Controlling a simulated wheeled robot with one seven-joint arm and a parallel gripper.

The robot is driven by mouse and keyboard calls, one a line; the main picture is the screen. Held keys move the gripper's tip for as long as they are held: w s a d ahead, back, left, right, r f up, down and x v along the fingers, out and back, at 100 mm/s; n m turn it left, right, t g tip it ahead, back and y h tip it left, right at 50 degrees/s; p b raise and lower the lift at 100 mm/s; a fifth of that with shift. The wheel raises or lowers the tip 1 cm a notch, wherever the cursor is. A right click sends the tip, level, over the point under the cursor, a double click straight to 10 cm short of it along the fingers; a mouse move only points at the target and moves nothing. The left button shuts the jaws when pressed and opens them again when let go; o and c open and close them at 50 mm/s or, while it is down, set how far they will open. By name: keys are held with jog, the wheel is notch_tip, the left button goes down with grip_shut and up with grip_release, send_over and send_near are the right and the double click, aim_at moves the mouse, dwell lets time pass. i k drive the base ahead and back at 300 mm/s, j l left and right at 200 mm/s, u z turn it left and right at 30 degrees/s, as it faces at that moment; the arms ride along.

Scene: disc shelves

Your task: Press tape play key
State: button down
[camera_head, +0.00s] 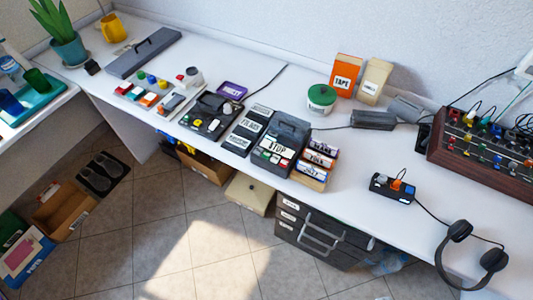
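A dark flat panel with a stack of large white-labelled keys (248,129) lies near the front edge of the white desk, at the picture's middle. The lettering is too small to read surely. Right beside it is a dark box-shaped device (281,142) with a large label reading STOP and a row of small coloured keys at its front. To the left is another dark device with round and coloured keys (208,117). I cannot tell from this view which key is the tape play key. My gripper is not in view.
An orange box labelled TAPE (343,75) and a green-lidded round tin (321,98) stand behind. A rack of labelled cases (318,164) adjoins the STOP device. A grey drawer unit (318,238) stands below the desk. The desk between the rack and the small button box (393,188) is clear.

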aim_at(266, 154)
jog(key=i+j+u, duration=0.2)
jog(key=u, duration=0.15)
jog(key=i+j+u, duration=0.15)
jog(key=u, duration=0.25)
jog(key=i+u, duration=0.35)
